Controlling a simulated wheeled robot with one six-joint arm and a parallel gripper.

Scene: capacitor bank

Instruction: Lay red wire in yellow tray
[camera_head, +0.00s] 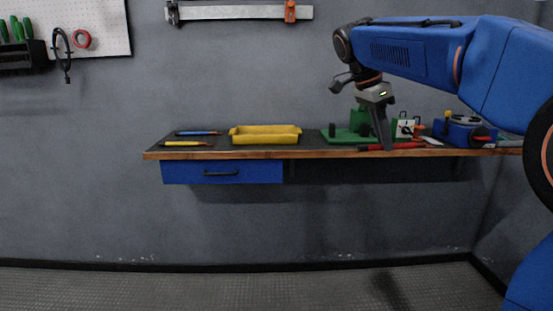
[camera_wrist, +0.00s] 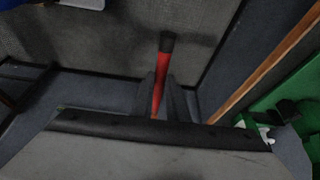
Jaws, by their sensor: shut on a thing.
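The red wire (camera_wrist: 163,62) is a straight red rod with a black end. It stands between the two fingers of my gripper (camera_wrist: 161,92) in the wrist view, and they are shut on it. In the head view the red wire (camera_head: 405,147) lies level across my gripper (camera_head: 388,147), near the bench's front edge.
The bench (camera_head: 310,153) has a wooden front edge. A green base with blocks (camera_head: 350,136) stands behind my gripper, and a blue box (camera_head: 462,132) is to the right. A blue rod (camera_head: 198,133) and a yellow rod (camera_head: 186,143) lie left of the tray.

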